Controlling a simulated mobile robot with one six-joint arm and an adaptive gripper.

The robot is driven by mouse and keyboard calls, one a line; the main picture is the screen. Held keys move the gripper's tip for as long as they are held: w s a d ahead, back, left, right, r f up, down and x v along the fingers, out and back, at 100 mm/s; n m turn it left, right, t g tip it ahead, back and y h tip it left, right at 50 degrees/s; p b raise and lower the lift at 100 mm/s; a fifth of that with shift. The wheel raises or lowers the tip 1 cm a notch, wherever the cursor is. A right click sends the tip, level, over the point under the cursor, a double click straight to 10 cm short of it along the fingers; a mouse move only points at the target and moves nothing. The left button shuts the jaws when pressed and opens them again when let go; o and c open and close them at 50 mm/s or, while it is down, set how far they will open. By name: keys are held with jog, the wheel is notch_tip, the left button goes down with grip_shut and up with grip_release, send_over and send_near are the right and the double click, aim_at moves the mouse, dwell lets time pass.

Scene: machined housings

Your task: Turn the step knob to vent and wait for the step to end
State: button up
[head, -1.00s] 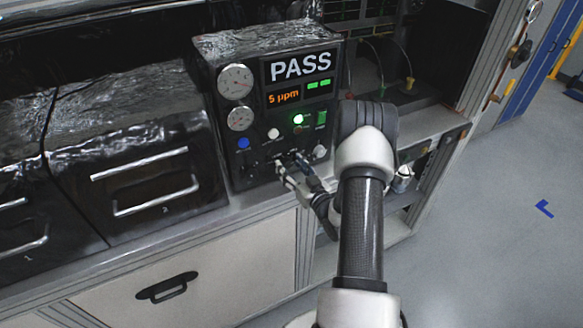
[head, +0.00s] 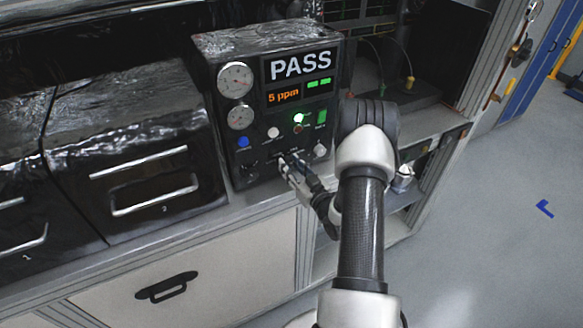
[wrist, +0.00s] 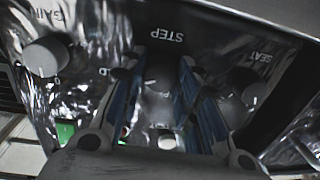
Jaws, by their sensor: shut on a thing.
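The test panel (head: 255,75) is a dark box in the head view. Its display (head: 298,80) reads PASS and 5 ppm, with two green bars. My gripper (head: 287,165) is at the lower part of the panel front. In the wrist view, the two blue-lined fingers of my gripper (wrist: 166,95) stand on either side of the step knob (wrist: 160,75), under the upside-down STEP label, and are shut on it. The knob's pointer and position marks are mostly hidden, so I cannot tell its setting.
A pale knob labelled GAIN (wrist: 45,57) is at left in the wrist view, and a SEAT knob (wrist: 256,94) at right.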

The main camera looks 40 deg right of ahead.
jog(key=n+b, duration=0.2)
jog(key=b, duration=0.1)
jog(key=shift+f+n, duration=0.15)
jog(key=shift+n, duration=0.15)
jog(key=n+b, duration=0.4)
jog(key=b, duration=0.1)
jog(key=shift+n+b, duration=0.3)
jog(key=shift+b, duration=0.05)
jog(key=n+b, duration=0.4)
jog(key=b, duration=0.2)
jog(key=shift+g+h, duration=0.4)
jog(key=n+b, duration=0.2)
jog(key=b, duration=0.1)
jog(key=shift+n, duration=0.3)
jog(key=n, duration=0.5)
jog(key=shift+a+r+h+b, duration=0.1)
jog(key=shift+r+h+b, duration=0.2)
jog(key=shift+b, duration=0.1)
jog(key=n, duration=0.6)
jog(key=shift+h, duration=0.3)
jog(key=shift+r, duration=0.1)
jog(key=o, duration=1.1)
